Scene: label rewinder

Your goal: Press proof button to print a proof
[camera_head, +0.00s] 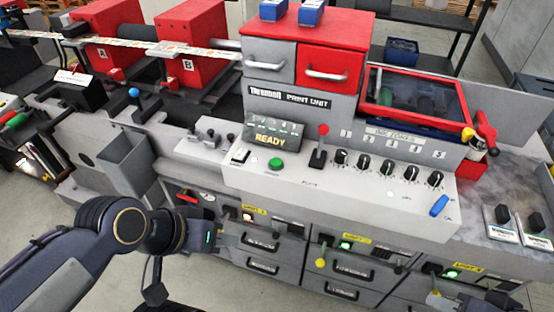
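The print unit's sloped control panel (335,185) fills the middle right. A round green button (277,163) sits on its left part. Which control is the proof button cannot be read from the lettering. A small display (273,134) behind the green button shows "READY". My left gripper (232,240) is below and left of the panel, in front of the lower cabinet, apart from the button. Its fingers are too indistinct to tell their opening. My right gripper is out of view.
Several black knobs (388,167) and a blue-handled switch (439,206) lie right along the panel. Below are drawers (260,242) and a yellow-knobbed lever (320,262). A grey bin (127,160) juts out behind my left arm. Red units (190,38) stand at the back left.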

